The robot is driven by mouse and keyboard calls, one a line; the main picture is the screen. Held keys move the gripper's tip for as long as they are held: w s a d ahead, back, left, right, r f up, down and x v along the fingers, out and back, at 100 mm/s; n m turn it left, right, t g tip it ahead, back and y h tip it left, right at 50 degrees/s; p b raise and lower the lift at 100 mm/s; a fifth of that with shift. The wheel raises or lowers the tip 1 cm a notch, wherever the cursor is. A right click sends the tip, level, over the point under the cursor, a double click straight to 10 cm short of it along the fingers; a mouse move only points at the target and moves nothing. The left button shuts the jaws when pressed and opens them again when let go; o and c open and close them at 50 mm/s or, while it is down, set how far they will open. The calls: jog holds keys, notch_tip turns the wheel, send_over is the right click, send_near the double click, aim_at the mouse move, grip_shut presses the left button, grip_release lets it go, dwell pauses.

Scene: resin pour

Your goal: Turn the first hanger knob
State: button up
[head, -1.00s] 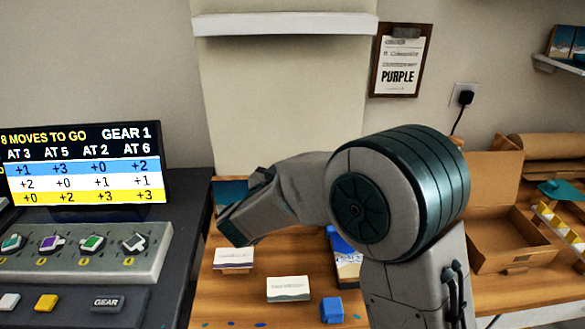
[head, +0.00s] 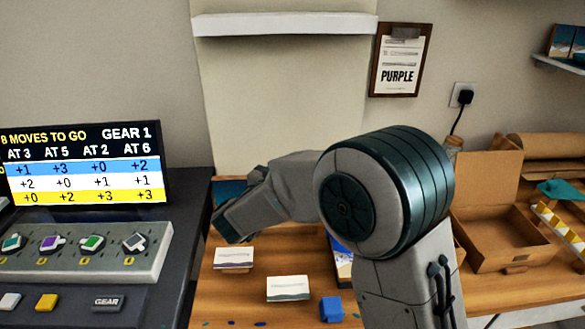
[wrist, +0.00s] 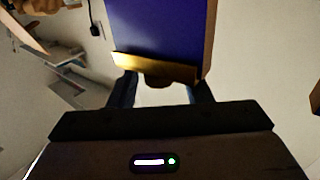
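A grey console panel (head: 150,268) at the left of the head view carries a row of knobs. These are a teal knob (head: 13,242), a purple knob (head: 51,243), a green knob (head: 92,243) and a grey-white knob (head: 134,242). I cannot tell whether the row continues beyond the left edge. My arm's end is over the table right of the panel, apart from the knobs. In the wrist view my gripper (wrist: 163,92) has its dark fingers set apart, with no knob between them. A purple board with a gold edge (wrist: 155,68) shows beyond them.
A screen (head: 85,165) above the panel reads "8 moves to go" and "Gear 1". A gear button (head: 107,303) and a yellow button (head: 46,302) sit below. Cards (head: 288,288) and a blue cube (head: 331,309) lie on the table. An open cardboard box (head: 515,262) stands right.

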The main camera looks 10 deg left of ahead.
jog(key=v, duration=1.4)
jog(key=shift+w, duration=0.15)
jog(key=w+d+r+n+g+y+p, duration=0.3)
jog(key=w+d+r+n+y+p, duration=0.2)
jog(key=w+d+r+y, duration=0.35)
jog(key=s+d+f+g+h+p, duration=0.1)
jog(key=s+d+g, duration=0.4)
jog(key=s+d, duration=0.6)
jog(key=s+d+f+m+g+h+p, duration=0.1)
jog(key=s+d+f+g+p, duration=0.2)
jog(key=s+d+g, duration=0.3)
jog(key=s+d, duration=0.5)
jog(key=d, duration=0.1)
jog(key=shift+d+p, duration=0.3)
jog(key=shift+p, duration=0.1)
